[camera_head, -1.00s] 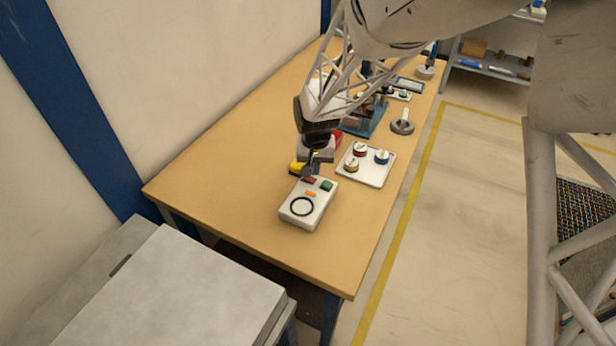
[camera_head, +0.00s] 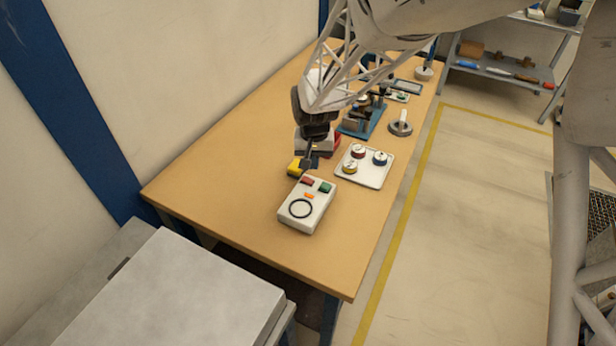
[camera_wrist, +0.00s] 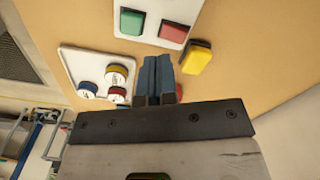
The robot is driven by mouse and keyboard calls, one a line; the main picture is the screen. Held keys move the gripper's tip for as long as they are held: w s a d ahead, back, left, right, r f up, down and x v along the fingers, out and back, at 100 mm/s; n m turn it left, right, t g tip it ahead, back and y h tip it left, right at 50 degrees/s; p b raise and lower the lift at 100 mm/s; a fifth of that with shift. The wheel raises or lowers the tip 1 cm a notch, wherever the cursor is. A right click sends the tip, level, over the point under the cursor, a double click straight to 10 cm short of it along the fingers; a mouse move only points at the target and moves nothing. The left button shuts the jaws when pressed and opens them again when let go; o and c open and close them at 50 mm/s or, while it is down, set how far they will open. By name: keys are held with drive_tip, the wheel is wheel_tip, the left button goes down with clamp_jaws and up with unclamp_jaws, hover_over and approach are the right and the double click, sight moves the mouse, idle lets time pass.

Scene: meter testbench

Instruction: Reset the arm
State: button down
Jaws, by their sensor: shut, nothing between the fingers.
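My gripper (camera_head: 306,167) hangs over the wooden bench, just behind the white meter box with a black ring, a red button and a green button (camera_head: 306,207). In the wrist view my gripper's two blue-grey fingers (camera_wrist: 157,72) are together with nothing between them. The meter box's red and green buttons show ahead of the fingertips there, and the box (camera_wrist: 151,27) is cut off by the top edge. The fingertips look apart from the box. My arm comes in from the upper right.
A yellow block (camera_head: 296,167) lies behind the box, close to my gripper. A white plate with several round knobs (camera_head: 372,178) lies to the right. A blue-based fixture (camera_head: 357,131) and a round metal piece with a handle (camera_head: 401,128) stand farther back. The bench's front left (camera_head: 220,205) is clear.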

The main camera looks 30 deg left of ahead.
drive_tip(key=s+d+r+m, duration=0.1)
drive_tip(key=d+r, duration=0.4)
drive_tip(key=d, duration=0.4)
drive_tip(key=s+d+r+m+t, duration=0.1)
drive_tip(key=d+r, duration=0.5)
drive_tip(key=d, duration=0.3)
drive_tip(key=s+d+r+m, duration=0.1)
drive_tip(key=d+r, duration=0.4)
drive_tip(key=d, duration=0.4)
drive_tip(key=s+d+r+m, duration=0.1)
drive_tip(key=s+d+r, duration=0.1)
drive_tip(key=s+d, duration=0.7)
drive_tip(key=s+d+r+m+t, duration=0.1)
drive_tip(key=s+d+r, duration=0.1)
drive_tip(key=s+d, duration=0.7)
drive_tip(key=shift+s+d+r+t, duration=0.3)
drive_tip(key=shift+s+d+r, duration=0.05)
drive_tip(key=shift+d, duration=0.55)
